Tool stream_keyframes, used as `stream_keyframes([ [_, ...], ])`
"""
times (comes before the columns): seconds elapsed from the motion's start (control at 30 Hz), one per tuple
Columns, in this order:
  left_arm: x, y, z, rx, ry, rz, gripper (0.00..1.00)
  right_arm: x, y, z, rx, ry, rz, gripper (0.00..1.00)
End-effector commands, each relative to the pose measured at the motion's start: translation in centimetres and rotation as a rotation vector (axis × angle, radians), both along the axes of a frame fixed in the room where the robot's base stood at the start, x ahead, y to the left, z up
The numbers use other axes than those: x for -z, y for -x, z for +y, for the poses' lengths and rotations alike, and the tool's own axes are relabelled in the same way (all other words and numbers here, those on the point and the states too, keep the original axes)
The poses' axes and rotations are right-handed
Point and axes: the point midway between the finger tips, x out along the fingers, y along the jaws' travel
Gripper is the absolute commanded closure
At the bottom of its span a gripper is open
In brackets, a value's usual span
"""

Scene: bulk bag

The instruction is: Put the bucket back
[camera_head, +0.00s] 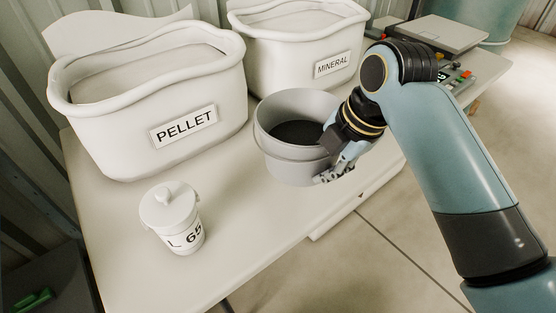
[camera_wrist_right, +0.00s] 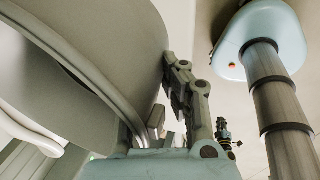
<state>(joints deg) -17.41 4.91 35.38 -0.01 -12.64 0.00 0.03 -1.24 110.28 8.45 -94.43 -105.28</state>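The grey round bucket (camera_head: 290,165) with dark contents is near the right side of the white table, in front of the bag labelled MINERAL. My right gripper (camera_head: 335,160) is at its right side, with its fingers against the wall below the rim. In the right wrist view the bucket (camera_wrist_right: 110,50) fills the upper left, and the right gripper (camera_wrist_right: 170,115) looks closed on its wall. Whether the bucket's base touches the table is unclear. My left gripper is in neither view.
The bag labelled PELLET (camera_head: 150,110) stands at the left and the MINERAL bag (camera_head: 300,60) behind the bucket. A lidded white jar (camera_head: 175,220) stands at the front left. A scale (camera_head: 440,35) is at the back right. The table front (camera_head: 240,235) is clear.

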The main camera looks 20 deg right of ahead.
Motion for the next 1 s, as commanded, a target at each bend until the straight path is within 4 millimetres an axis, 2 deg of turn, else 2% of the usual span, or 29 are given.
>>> stream_keyframes([
  [0.03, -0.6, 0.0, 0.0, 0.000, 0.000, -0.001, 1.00, -0.2, 1.6, 0.4, -0.016, -0.004, 0.000, 1.00],
  [0.1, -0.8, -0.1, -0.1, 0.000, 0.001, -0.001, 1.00, 0.0, 3.1, 0.7, -0.034, -0.004, -0.001, 1.00],
  [0.2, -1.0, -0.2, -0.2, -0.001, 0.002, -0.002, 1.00, 0.2, 4.0, 1.0, -0.048, -0.005, -0.003, 1.00],
  [0.27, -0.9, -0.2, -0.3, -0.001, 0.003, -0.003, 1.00, 0.6, 3.8, 1.1, -0.051, -0.004, -0.002, 1.00],
  [0.37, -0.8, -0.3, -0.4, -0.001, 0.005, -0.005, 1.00, 1.7, 2.1, 1.3, -0.052, -0.004, -0.002, 1.00],
  [0.6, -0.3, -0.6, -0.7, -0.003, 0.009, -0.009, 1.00, 5.2, -3.6, 1.9, -0.053, -0.003, 0.001, 1.00],
  [0.7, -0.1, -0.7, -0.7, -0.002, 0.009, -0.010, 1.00, 6.3, -5.4, 2.1, -0.052, -0.004, 0.000, 1.00],
  [0.83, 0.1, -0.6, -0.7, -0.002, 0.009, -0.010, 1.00, 7.1, -6.8, 2.3, -0.052, -0.004, 0.000, 1.00],
  [1.0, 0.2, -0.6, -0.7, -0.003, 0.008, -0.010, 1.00, 8.4, -7.1, 2.3, -0.052, -0.004, 0.003, 1.00],
])
